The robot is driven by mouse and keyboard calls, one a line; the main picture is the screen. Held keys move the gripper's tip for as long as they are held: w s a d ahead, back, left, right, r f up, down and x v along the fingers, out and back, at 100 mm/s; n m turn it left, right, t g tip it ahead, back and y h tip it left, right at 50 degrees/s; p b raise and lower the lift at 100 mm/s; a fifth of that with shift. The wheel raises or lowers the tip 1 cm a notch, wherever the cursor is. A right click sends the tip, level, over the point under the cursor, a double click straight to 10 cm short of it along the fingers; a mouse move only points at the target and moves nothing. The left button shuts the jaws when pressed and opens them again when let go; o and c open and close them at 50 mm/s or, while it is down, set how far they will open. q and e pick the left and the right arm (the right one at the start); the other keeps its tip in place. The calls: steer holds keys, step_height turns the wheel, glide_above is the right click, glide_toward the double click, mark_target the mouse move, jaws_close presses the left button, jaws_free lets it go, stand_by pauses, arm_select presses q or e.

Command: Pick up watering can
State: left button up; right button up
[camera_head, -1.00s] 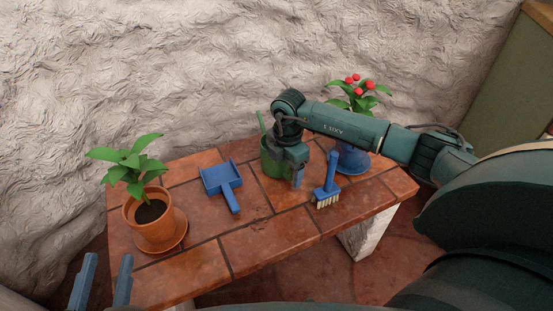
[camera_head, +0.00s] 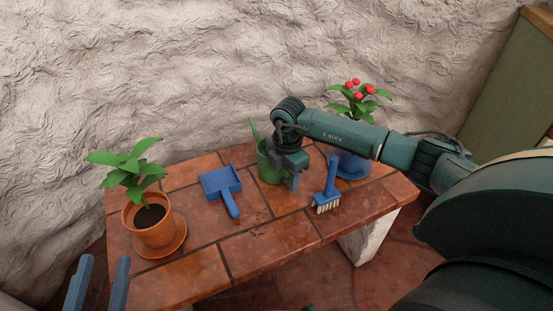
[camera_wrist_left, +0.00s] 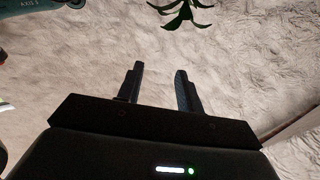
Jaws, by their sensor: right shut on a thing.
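The green watering can (camera_head: 267,168) stands at the back middle of the tiled counter, its spout pointing up and slightly left. My right gripper (camera_head: 293,181) is at the can's right side and is shut on it; the wrist hides much of the can, including its right part. My left gripper (camera_head: 96,284) is at the lower left edge of the head view, in front of the counter, its two fingers apart and empty. The left wrist view also shows these open fingers (camera_wrist_left: 160,88) with nothing between them.
A blue dustpan (camera_head: 222,187) lies left of the can, and a blue brush (camera_head: 328,188) lies right of it. A potted plant (camera_head: 153,220) stands at the left end. A red-flowered plant in a blue pot (camera_head: 352,163) stands behind my right arm. The front middle tiles are clear.

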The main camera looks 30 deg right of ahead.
steer(key=shift+r, duration=0.1)
steer(key=shift+c, duration=1.2)
steer(key=shift+r, duration=0.2)
step_height(320, 180, up, 8)
steer(key=p, duration=0.3)
steer(key=shift+r, duration=0.25)
jaws_close()
steer(key=shift+r+p, duration=0.4)
steer(key=shift+r, duration=0.1)
arm_select(q)
steer(key=shift+s+a+f+m+y, duration=0.2)
steer(key=shift+a+m+y, duration=0.1)
steer(key=shift+a+m, duration=0.1)
